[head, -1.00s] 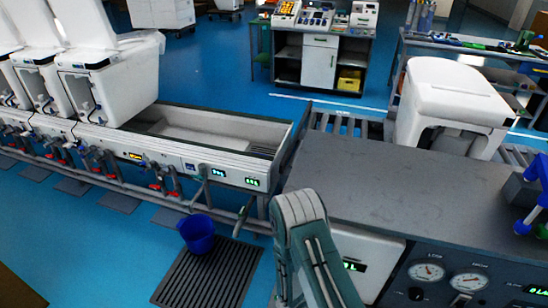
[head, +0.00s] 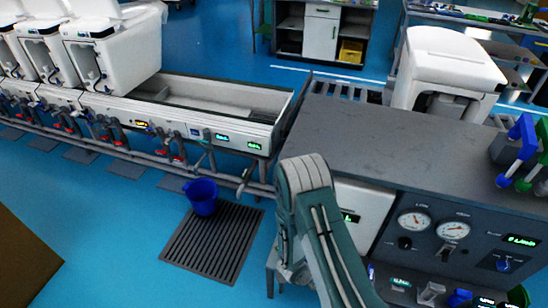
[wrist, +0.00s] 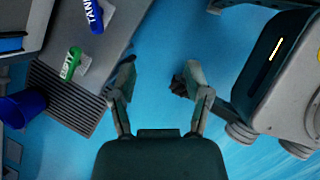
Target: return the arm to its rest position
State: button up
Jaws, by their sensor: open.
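My gripper (wrist: 158,82) shows in the wrist view with its two fingers spread wide apart. Nothing is between them, only blue floor behind. My grey-green arm rises at the bottom centre of the head view, bent at the top, in front of the grey bench (head: 400,150). My fingertips cannot be made out in the head view.
A blue bucket (head: 201,197) stands at the floor grate (head: 212,245), left of my arm. Gauges (head: 414,223) are on the bench front. Blue and green handles (head: 522,140) stand at the bench's right.

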jog(key=w+d+r+m+h, duration=0.15)
jog(key=r+m, duration=0.25)
jog(key=r, duration=0.6)
jog(key=w+d+r+m+t, duration=0.1)
jog(key=w+d+r+m, duration=0.2)
jog(key=r, duration=0.8)
jog(key=w+d+r+m, duration=0.15)
jog(key=r+m, duration=0.25)
jog(key=r, duration=0.6)
jog(key=s+a+r+m+t+y, duration=0.2)
jog(key=s+r+m+y, duration=0.4)
jog(key=s+r, duration=1.4)
jog(key=r+m, duration=0.1)
jog(key=m, duration=0.3)
jog(key=shift+s+a+r+m, duration=0.25)
jog(key=shift+a+m, duration=0.15)
